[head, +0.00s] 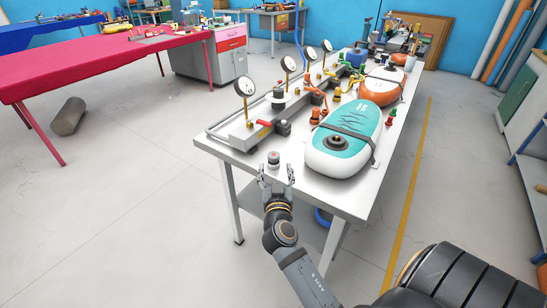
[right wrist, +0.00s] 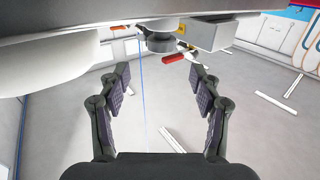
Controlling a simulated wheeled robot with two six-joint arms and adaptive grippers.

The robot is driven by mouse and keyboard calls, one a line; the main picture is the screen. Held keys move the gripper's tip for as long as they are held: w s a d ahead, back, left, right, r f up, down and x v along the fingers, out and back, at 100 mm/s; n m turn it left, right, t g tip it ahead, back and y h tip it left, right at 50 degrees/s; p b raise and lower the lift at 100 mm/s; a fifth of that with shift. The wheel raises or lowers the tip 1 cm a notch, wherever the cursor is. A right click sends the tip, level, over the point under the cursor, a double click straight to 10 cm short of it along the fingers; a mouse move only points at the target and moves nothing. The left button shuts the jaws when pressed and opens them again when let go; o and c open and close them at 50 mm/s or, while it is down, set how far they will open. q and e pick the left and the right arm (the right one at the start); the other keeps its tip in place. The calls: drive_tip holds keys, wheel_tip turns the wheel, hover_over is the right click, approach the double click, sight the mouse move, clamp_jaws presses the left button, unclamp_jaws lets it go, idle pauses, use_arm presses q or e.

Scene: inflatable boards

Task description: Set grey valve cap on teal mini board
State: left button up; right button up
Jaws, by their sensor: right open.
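My right gripper (head: 276,172) is open and empty at the table's near edge, just short of the cap. Its two fingers (right wrist: 160,85) are spread apart in the wrist view. My left gripper is not in view.
A rail with several pressure gauges (head: 245,88) and a red lever (head: 264,123) stands behind the cap. An orange board (head: 380,92) lies behind the teal one. Orange fittings (head: 314,115) lie between rail and board. Bare table (head: 300,178) lies between cap and teal board.

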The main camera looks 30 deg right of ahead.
sight(274, 158)
drive_tip(key=x, duration=0.3)
drive_tip(key=shift+w+d, duration=0.15)
drive_tip(key=shift+w, duration=0.15)
drive_tip(key=shift+f, duration=0.15)
drive_tip(key=shift+w+d+p, duration=0.1)
drive_tip(key=shift+w+p, duration=0.15)
drive_tip(key=shift+p, duration=0.15)
drive_tip(key=p+x, duration=0.1)
drive_tip(key=x, duration=0.3)
drive_tip(key=shift+w+d+f, duration=0.15)
drive_tip(key=shift+w, duration=0.15)
drive_tip(key=shift+s, duration=0.1)
drive_tip(key=shift+c, duration=0.8)
drive_tip(key=c, duration=1.1)
drive_tip(key=shift+o, duration=0.2)
wheel_tip(274, 158, up, 28)
drive_tip(key=p, duration=0.3)
